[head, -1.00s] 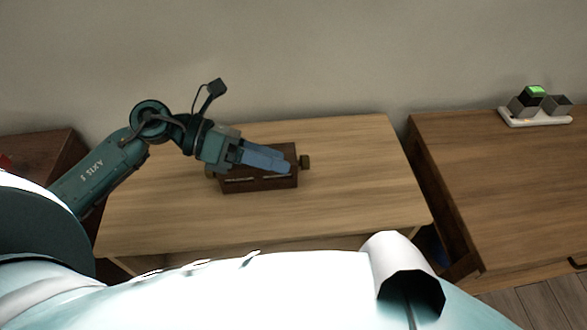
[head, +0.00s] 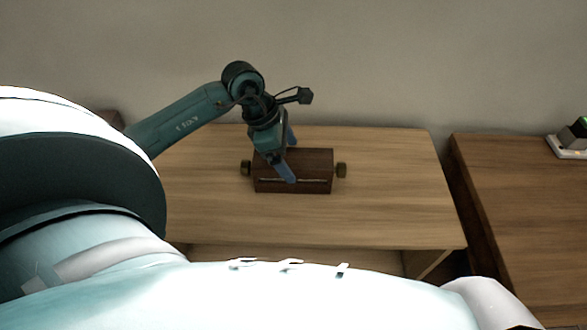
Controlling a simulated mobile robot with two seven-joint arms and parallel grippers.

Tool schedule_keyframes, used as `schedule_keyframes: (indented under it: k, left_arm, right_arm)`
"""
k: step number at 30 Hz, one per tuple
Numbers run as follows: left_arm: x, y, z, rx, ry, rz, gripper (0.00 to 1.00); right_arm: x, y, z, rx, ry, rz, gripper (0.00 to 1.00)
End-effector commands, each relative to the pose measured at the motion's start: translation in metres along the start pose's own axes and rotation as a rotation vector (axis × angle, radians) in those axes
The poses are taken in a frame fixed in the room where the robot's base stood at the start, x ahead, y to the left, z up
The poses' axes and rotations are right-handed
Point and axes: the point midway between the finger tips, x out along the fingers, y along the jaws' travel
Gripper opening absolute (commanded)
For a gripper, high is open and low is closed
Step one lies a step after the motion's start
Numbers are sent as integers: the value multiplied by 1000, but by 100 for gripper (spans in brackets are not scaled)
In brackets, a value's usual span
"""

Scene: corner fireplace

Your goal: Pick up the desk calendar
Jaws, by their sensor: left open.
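The desk calendar (head: 315,174) is a dark brown wooden box with a brass-coloured knob at each end and a thin pale slot along its front. It sits upright on the middle of a light wooden table. One finger is at the front side of the box and the other toward the back. I cannot tell whether either finger touches it. My right gripper is not in view.
The wooden table (head: 391,205) is otherwise clear around the calendar. A plain wall (head: 400,60) is behind.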

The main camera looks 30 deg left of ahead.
Motion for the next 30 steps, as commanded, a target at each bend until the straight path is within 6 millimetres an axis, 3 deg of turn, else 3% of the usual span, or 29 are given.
schedule_keyframes:
  k: [9, 19, 30]
  left_arm:
    - [44, 3, -1, -2, -2, -5, 85]
    - [50, 4, -2, 0, -1, -2, 85]
    - [50, 4, -2, 0, -1, -2, 54]
  right_arm:
    - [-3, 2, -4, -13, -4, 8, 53]
    - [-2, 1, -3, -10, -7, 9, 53]
    - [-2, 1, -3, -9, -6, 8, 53]
